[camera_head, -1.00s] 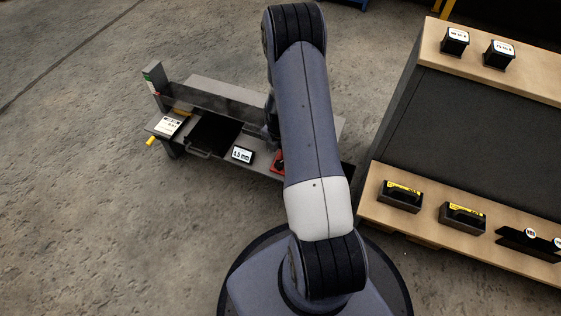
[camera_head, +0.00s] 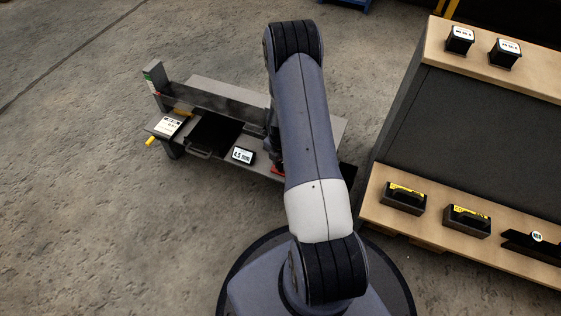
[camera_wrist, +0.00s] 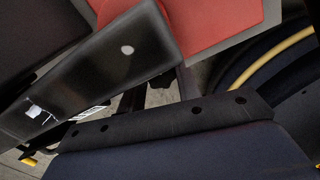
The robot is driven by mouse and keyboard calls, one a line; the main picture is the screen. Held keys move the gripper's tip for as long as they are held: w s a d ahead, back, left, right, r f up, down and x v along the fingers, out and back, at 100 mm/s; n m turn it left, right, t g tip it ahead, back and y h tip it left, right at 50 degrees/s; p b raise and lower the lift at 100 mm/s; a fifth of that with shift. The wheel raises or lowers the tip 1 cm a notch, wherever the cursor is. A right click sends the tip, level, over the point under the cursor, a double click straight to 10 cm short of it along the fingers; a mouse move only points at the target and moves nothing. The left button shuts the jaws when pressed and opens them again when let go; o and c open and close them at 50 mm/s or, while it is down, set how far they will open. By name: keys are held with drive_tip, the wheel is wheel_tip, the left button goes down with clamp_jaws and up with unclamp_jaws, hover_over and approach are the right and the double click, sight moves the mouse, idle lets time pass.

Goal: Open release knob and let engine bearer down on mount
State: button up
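A grey bench fixture (camera_head: 215,85) stands left of my arm in the head view. It carries a black plate (camera_head: 212,132) with a handle at its front edge and a small display marked in mm (camera_head: 243,155). A yellow-ended handle (camera_head: 150,141) sticks out at its left. A red part (camera_head: 278,169) shows beside my arm, mostly covered; a large red surface (camera_wrist: 215,22) fills the top of the wrist view. My gripper is over the fixture's right end, mostly hidden behind my arm; its fingers cannot be made out. I cannot tell the release knob or engine bearer apart.
A wooden-edged shelf (camera_head: 520,265) stands on the right with two black boxes with yellow labels (camera_head: 404,197) (camera_head: 467,220) and a dark bracket. Two small labelled blocks (camera_head: 460,39) (camera_head: 505,52) sit on its upper board. The floor left of the fixture is clear.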

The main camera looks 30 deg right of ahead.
sight(280, 164)
drive_tip(key=c, duration=0.4)
drive_tip(key=shift+n, duration=1.6)
drive_tip(key=shift+c, duration=0.2)
drive_tip(key=o, duration=1)
drive_tip(key=shift+c, duration=0.2)
wheel_tip(280, 164, up, 11)
drive_tip(key=p, duration=0.3)
drive_tip(key=shift+f, duration=0.15)
